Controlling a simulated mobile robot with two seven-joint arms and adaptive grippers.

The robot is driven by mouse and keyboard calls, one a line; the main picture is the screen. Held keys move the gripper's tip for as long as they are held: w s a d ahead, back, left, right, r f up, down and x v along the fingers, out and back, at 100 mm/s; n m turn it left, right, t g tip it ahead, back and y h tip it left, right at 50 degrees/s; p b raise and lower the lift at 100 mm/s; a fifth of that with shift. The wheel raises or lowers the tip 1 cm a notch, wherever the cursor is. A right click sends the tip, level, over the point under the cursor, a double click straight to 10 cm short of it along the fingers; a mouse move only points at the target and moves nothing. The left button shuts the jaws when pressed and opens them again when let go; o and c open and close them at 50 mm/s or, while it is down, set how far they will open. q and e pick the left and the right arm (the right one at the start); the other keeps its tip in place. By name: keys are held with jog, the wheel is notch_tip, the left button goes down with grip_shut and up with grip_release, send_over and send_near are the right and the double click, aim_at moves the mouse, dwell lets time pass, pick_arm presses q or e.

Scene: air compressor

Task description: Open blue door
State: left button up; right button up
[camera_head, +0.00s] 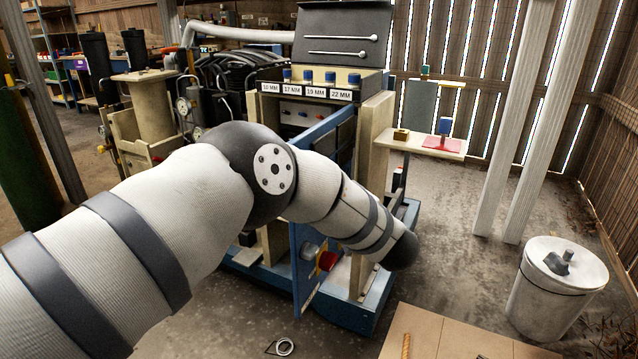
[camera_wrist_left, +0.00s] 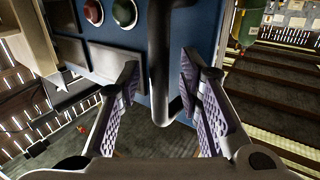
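The blue door (camera_head: 306,275) is on the front of the compressor cabinet, largely covered by my left arm in the head view. Its lower part shows beside a red and yellow knob (camera_head: 327,261). My right gripper is not in view.
The compressor has a shelf with labelled sockets (camera_head: 310,92) and a raised dark lid (camera_head: 341,35). A small side table (camera_head: 450,148) stands to its right. A white bin (camera_head: 556,285) is at far right. A cardboard sheet (camera_head: 455,338) lies at front.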

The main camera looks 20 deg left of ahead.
pick_arm(q)
jog(key=shift+r, duration=0.1)
jog(key=v, duration=1.2)
jog(key=s+a+f+m+g+h+p, duration=0.15)
jog(key=s+f+m+h, duration=0.4)
jog(key=f, duration=0.65)
jog(key=s+a+f+m+h+p, duration=0.15)
jog(key=s+f+m+h, duration=0.4)
jog(key=f, duration=0.65)
jog(key=s+a+f+n+g+h, duration=0.1)
jog(key=s+f+g, duration=0.2)
jog(key=s, duration=0.5)
jog(key=s+a+f+g+h, duration=0.1)
jog(key=s+a+f+g, duration=0.15)
jog(key=s, duration=0.55)
jog(key=s+a+r+g+h, duration=0.1)
jog(key=s+g, duration=0.6)
jog(key=s, duration=1.5)
jog(key=shift+a+r, duration=0.4)
jog(key=shift+a, duration=0.2)
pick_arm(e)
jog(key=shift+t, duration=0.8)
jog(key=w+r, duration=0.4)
